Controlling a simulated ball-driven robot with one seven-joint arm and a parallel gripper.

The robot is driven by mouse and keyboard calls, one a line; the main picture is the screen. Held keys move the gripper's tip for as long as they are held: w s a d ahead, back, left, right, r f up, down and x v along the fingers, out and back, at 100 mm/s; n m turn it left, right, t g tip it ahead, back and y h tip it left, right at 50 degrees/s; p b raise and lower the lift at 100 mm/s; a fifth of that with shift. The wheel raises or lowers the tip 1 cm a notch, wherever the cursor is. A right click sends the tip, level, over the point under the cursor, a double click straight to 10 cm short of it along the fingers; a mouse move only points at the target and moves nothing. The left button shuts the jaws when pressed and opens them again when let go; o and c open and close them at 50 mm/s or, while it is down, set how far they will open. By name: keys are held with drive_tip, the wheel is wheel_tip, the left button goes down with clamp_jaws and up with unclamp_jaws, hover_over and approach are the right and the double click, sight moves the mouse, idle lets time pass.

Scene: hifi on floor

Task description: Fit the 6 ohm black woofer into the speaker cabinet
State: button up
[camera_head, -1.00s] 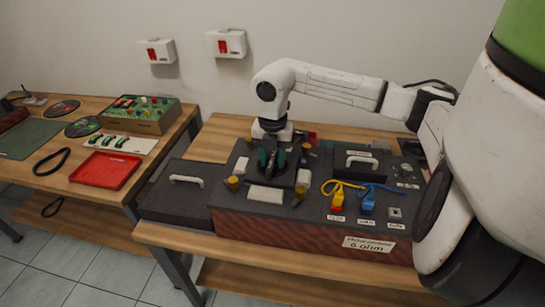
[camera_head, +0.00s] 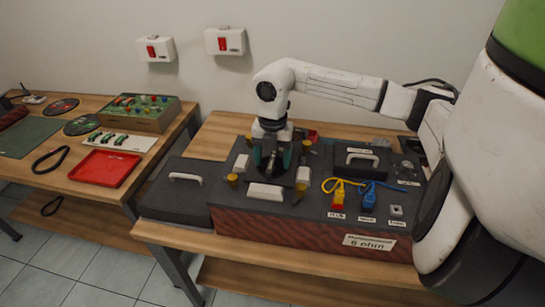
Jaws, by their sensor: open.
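The speaker cabinet (camera_head: 300,222) is a wide box on the right table, with a dark top, a reddish-brown front and a white "6 ohm" label (camera_head: 369,243). My gripper (camera_head: 272,168) points down over the left part of its top. Its teal fingers are spread apart. A black part (camera_head: 270,184) shows between and below the fingers; it looks like the woofer at the cabinet opening. My gripper hides much of it, so I cannot tell if it is fully seated. White blocks and yellow-topped knobs stand around it.
Yellow (camera_head: 338,199) and blue (camera_head: 368,197) cabled plugs and a handled dark panel (camera_head: 361,160) are on the cabinet's right half. A dark handled case (camera_head: 172,196) adjoins its left. The left table holds a red tray (camera_head: 105,168) and a green-topped box (camera_head: 140,113).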

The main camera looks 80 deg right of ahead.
wheel_tip(320, 180, up, 11)
drive_tip(key=b, duration=0.1)
idle(0.6)
wheel_tip(320, 180, up, 8)
drive_tip(key=p, duration=0.3)
drive_tip(key=shift+f+p, duration=0.15)
drive_tip(key=shift+p, duration=0.15)
idle(0.3)
idle(0.5)
